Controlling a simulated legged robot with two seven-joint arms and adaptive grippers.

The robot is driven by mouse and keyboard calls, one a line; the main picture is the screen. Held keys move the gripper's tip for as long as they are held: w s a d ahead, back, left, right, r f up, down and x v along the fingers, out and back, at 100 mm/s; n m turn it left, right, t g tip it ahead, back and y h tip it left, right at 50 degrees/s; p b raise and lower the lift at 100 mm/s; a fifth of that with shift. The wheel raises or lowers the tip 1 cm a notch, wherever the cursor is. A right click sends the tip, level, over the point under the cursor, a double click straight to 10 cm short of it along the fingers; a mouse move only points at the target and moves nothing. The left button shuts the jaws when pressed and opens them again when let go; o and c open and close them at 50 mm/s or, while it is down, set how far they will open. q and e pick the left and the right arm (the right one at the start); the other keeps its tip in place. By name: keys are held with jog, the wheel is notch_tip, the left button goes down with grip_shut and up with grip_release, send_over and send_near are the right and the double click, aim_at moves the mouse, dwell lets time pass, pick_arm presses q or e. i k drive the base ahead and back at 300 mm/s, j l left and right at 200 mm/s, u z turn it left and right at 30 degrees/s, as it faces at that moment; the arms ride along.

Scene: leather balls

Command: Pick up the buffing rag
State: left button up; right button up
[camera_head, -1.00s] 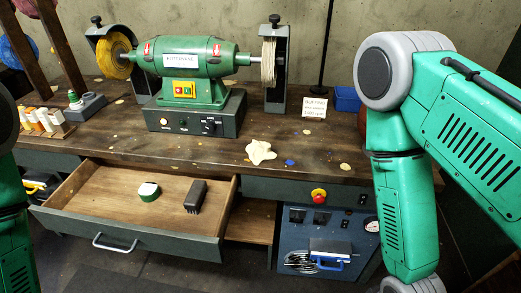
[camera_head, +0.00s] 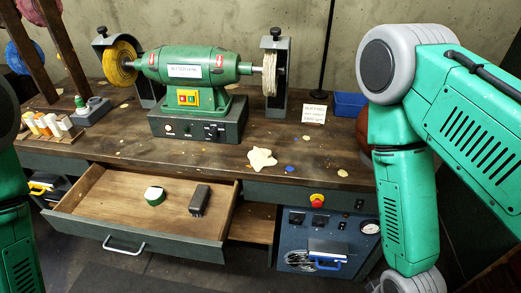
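The likely buffing rag is a crumpled cream cloth (camera_head: 262,160) lying flat on the workbench (camera_head: 120,150), near its front edge and right of the green buffing machine (camera_head: 193,75). Nothing touches it. My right arm stands on the right side of the view, well apart from the cloth, and its gripper is out of view below. My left arm shows only at the left edge, and its gripper is also out of view.
An open drawer (camera_head: 75,217) juts out below the bench with a green-and-white tin (camera_head: 154,195) and a dark brush (camera_head: 200,200). A red knob (camera_head: 316,199) sticks out under the bench edge. A blue bin (camera_head: 350,104) and sign (camera_head: 314,114) stand at the back right.

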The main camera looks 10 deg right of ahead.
aim_at(259, 158)
jog(key=i+z, duration=0.15)
jog(key=z, duration=0.25)
jog(key=i+j+z, duration=0.1)
jog(key=z, duration=0.3)
jog(key=i+j+z, duration=0.1)
jog(key=z, duration=0.3)
jog(key=j+z, duration=0.25)
jog(key=z, duration=0.15)
jog(key=i, duration=0.05)
